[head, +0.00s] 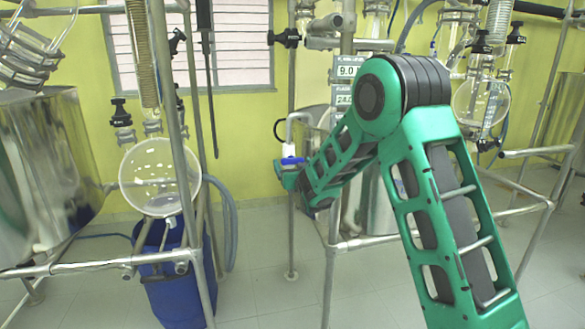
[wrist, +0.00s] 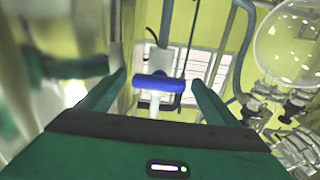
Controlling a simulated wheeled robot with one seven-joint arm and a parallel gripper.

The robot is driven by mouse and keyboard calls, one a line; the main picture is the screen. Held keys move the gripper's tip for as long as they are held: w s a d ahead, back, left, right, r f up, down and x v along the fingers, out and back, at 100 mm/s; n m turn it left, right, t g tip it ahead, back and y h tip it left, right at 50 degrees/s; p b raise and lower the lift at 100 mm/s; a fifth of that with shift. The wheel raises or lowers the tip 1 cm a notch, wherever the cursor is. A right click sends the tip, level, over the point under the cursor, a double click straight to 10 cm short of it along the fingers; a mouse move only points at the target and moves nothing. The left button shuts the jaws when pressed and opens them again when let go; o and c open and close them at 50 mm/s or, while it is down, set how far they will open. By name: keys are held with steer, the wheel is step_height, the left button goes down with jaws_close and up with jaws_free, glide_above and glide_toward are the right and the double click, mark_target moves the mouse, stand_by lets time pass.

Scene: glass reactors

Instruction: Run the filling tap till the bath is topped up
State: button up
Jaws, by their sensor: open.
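The filling tap has a blue handle (head: 291,161) on a white body (head: 291,150), below a bent pale pipe in the head view. In the wrist view the blue handle (wrist: 158,87) lies crosswise between the two fingers of my gripper (wrist: 160,78). The fingers are open, with a gap on each side of the handle. In the head view my gripper (head: 287,174) is just below the handle. A steel vessel (head: 381,205), which looks like the bath, stands behind my arm and is mostly hidden. Its water level cannot be seen.
Metal frame rails (head: 340,246) run close below and beside the arm. A round glass flask (head: 160,176) and a blue drum (head: 178,285) stand at left. Some floor (head: 262,285) between the frames is clear.

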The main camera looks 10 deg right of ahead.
steer(key=shift+s, duration=0.15)
steer(key=s, duration=1)
steer(key=shift+s, duration=0.2)
steer(key=shift+d, duration=0.1)
